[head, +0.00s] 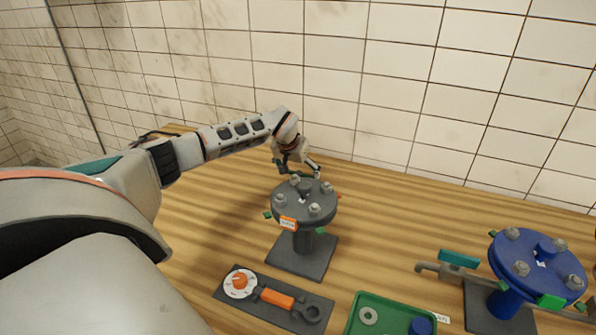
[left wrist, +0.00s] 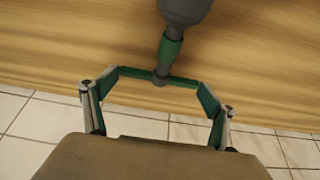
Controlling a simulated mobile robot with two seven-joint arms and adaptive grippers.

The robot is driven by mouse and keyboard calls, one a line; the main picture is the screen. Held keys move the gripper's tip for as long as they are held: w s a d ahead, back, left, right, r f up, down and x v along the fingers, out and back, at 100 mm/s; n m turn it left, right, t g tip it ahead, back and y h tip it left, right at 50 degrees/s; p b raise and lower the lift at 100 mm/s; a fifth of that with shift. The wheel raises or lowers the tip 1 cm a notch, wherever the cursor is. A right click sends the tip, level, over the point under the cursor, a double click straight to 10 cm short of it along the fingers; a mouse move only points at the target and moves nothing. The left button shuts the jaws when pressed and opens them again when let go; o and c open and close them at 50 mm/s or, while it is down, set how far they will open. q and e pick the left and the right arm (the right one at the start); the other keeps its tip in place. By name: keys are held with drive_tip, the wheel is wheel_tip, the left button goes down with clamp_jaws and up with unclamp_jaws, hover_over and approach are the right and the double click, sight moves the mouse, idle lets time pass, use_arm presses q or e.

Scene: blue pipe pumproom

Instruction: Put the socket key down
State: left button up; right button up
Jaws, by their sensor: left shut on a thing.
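The socket key (left wrist: 173,48) is a dark grey tool with a green sleeve and a crossbar. In the left wrist view its crossbar lies between the two fingers of my left gripper (left wrist: 158,88), which is shut on it. The key's thick grey end points away from the gripper, cut by the top edge of the view. In the head view my left gripper (head: 300,170) is just behind the rear edge of the grey flange (head: 318,203). The key is mostly hidden there, and its height over the table is unclear. My right gripper is not in view.
A blue flange (head: 540,262) stands at the right, with a grey-brown tool (head: 440,269) beside it. In front lie a dark panel (head: 316,300) with a dial and orange-handled wrench, and a green tray (head: 390,311). A tiled wall (head: 400,90) closes the back.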

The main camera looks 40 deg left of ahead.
use_arm(q)
drive_tip(key=shift+r, duration=0.1)
drive_tip(key=o, duration=1.6)
drive_tip(key=shift+c, duration=0.2)
drive_tip(key=shift+r, duration=0.1)
drive_tip(key=v, duration=1.1)
drive_tip(key=shift+r, duration=0.35)
drive_tip(key=shift+s+d, duration=0.1)
drive_tip(key=shift+s, duration=0.15)
